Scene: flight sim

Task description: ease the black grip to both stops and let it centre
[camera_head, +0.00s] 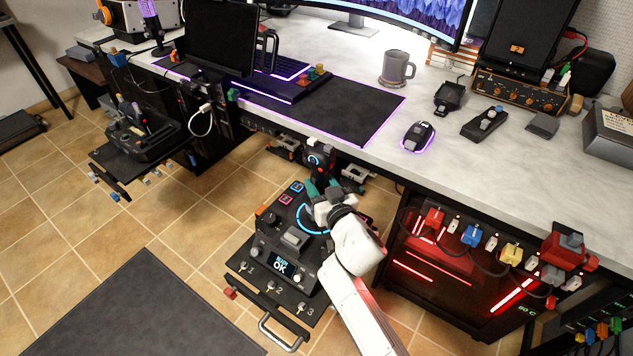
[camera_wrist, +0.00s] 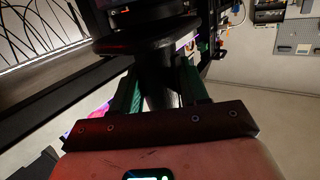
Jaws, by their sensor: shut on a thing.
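The black grip (camera_head: 318,163) stands on a control panel (camera_head: 263,245) below the desk's front edge, with a blue-ringed face and a small red mark near its top. My gripper (camera_head: 318,188) reaches it from the front and is shut around its lower part. In the wrist view, the green fingers of my gripper (camera_wrist: 163,88) lie on both sides of the dark shaft of the grip (camera_wrist: 160,55). The grip looks roughly upright in the head view; its exact tilt is hard to tell. A small screen on the panel (camera_head: 283,264) reads "OK" on its lower line.
The desk (camera_head: 370,130) overhangs just behind the grip. A red-lit case with coloured plugs (camera_head: 460,270) stands to the right. A second controller on a side shelf (camera_head: 140,135) is at left. Tiled floor (camera_head: 190,235) is open left of the panel.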

